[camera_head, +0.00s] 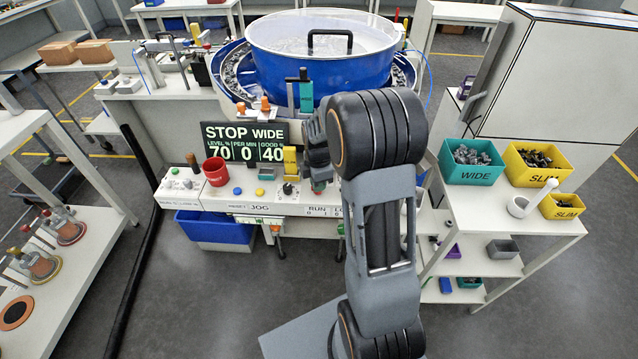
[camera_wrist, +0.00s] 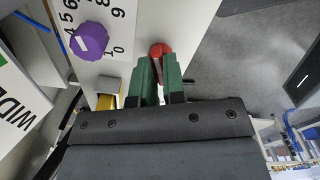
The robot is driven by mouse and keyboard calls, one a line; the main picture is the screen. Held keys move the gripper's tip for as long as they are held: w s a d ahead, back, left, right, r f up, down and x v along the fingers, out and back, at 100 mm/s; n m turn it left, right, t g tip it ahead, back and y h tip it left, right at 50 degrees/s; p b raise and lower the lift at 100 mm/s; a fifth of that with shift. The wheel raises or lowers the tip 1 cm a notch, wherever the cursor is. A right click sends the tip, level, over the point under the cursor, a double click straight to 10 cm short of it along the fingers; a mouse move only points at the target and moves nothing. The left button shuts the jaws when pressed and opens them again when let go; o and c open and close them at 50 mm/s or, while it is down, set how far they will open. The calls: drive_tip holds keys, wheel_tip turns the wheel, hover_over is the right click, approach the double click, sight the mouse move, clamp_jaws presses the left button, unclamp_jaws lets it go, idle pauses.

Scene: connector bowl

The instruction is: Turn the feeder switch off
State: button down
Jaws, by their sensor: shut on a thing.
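The feeder machine's white control panel (camera_head: 275,203) stands in front of the blue bowl feeder (camera_head: 322,62). My gripper (camera_head: 319,184) reaches down to the right part of this panel. In the wrist view, the green fingers of my gripper (camera_wrist: 158,72) are closed around a small red-ended switch handle (camera_wrist: 160,49). Only its rounded red end shows past the fingers. The switch's base, lettering and position are hidden by my fingers and arm. The display (camera_head: 245,143) reads STOP, WIDE, level 70, per min 0, good 40.
A purple knob (camera_wrist: 88,40) with a number scale is close beside my fingers. A black knob (camera_head: 287,188) and a yellow upright piece (camera_head: 290,160) stand left of my gripper. A red cup (camera_head: 215,171) is on the panel's left. A bin table (camera_head: 500,222) stands at right.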

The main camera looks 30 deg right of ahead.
drive_tip(key=shift+n, duration=2.1)
drive_tip(key=c, duration=1.2)
unclamp_jaws()
wheel_tip(320, 180, up, 14)
drive_tip(key=shift+f, duration=0.1)
